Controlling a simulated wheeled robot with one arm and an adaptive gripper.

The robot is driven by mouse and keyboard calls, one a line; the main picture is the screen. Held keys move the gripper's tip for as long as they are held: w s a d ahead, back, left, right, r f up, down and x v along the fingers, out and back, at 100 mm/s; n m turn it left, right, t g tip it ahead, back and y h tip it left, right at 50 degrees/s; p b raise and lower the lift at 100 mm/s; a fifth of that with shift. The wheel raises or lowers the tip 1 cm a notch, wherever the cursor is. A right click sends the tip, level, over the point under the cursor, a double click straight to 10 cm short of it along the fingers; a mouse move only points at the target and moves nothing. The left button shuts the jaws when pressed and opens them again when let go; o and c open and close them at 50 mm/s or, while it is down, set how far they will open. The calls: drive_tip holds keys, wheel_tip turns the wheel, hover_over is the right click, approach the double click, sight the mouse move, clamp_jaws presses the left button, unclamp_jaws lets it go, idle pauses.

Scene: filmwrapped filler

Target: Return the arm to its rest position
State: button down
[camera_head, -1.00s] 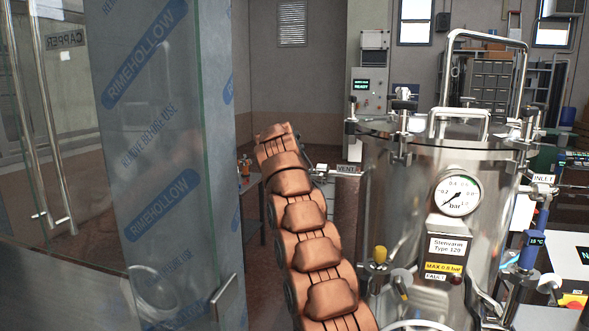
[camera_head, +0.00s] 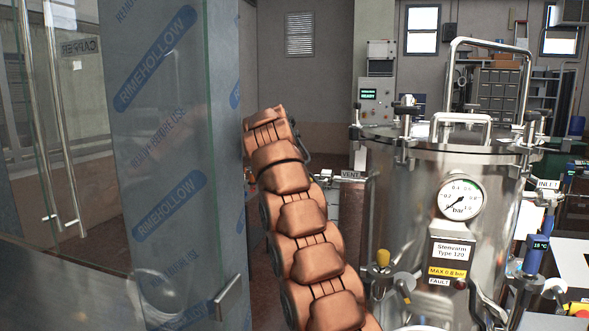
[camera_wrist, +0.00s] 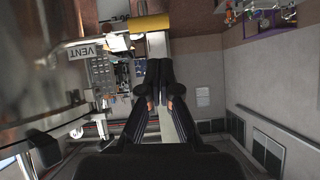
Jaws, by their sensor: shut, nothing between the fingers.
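My copper, segmented arm rises through the middle of the head view, between the film-covered glass panel and the steel tank. Its far end leans up and left, close beside the panel edge in the picture. My gripper (camera_wrist: 158,65) shows in the wrist view as two dark fingers, shut together with nothing between them. In the head view I cannot make out the fingers; the arm's end hides them or they are too small.
The glass panel (camera_head: 165,150) with blue RIMEHOLLOW film stands left, its handle (camera_head: 228,297) low. The steel tank (camera_head: 410,190) with gauge (camera_head: 460,199) and valves stands right. Open floor lies beyond the arm.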

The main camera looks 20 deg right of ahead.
drive_tip(key=shift+s, duration=0.1)
idle(0.4)
drive_tip(key=s+a+f+n+g+y, duration=0.2)
drive_tip(key=s+a+f, duration=0.4)
drive_tip(key=s, duration=1.3)
drive_tip(key=s+a+f+n+g+y, duration=0.2)
drive_tip(key=s+a+f+n+g, duration=0.2)
drive_tip(key=s+f, duration=1.1)
drive_tip(key=s+a+f+n+g+y, duration=0.2)
drive_tip(key=s+a+f, duration=0.7)
drive_tip(key=s, duration=1.6)
drive_tip(key=f+g+y, duration=0.1)
drive_tip(key=g, duration=0.1)
drive_tip(key=shift+a+f+n+g, duration=0.2)
drive_tip(key=shift+a+n+g, duration=0.1)
drive_tip(key=shift+n+g, duration=0.1)
drive_tip(key=shift+s+d, duration=0.1)
